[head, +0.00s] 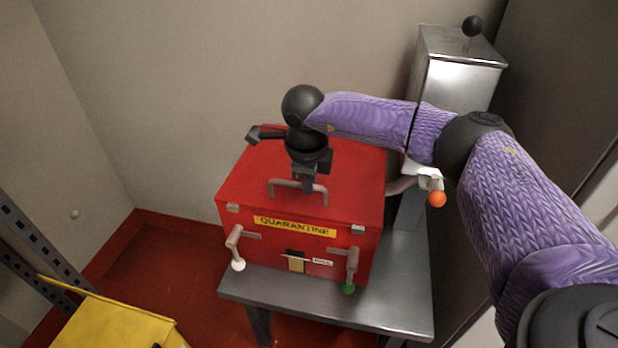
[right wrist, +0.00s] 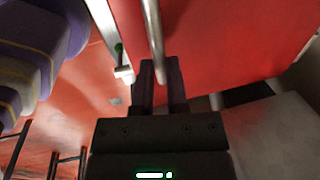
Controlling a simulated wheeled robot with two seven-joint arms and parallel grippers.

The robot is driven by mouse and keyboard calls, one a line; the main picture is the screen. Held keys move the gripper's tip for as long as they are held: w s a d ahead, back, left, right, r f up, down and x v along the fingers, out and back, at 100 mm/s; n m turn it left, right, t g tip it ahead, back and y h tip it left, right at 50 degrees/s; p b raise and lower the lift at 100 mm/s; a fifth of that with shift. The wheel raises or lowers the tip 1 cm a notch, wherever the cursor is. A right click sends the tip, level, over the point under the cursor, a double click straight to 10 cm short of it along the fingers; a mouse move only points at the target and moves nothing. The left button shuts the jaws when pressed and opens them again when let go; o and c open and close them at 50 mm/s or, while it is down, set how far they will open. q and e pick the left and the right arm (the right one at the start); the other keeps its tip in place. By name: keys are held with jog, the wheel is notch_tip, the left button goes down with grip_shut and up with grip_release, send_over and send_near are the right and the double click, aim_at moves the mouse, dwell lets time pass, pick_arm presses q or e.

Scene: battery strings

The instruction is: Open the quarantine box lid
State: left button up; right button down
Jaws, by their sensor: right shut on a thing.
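The red quarantine box (head: 270,250) stands on a grey metal stand, with a yellow QUARANTINE label on its front. Its red lid (head: 240,190) looks down on the box; I see no clear gap. A grey bar handle (head: 283,184) sits on the lid near the front edge. My right gripper (head: 306,188) reaches down over the lid and is shut on this handle. In the right wrist view the handle (right wrist: 153,35) runs to between the fingertips (right wrist: 161,72). Two lever latches hang on the front, a white-knobbed one (head: 234,238) and a green-knobbed one (head: 352,264). My left gripper is out of view.
The stand's grey top (head: 400,290) has bare room right of the box. A tall metal cabinet (head: 460,85) with a black knob rises behind right, and an orange ball (head: 437,199) is beside it. A wall is close behind. A yellow object (head: 115,325) lies lower left.

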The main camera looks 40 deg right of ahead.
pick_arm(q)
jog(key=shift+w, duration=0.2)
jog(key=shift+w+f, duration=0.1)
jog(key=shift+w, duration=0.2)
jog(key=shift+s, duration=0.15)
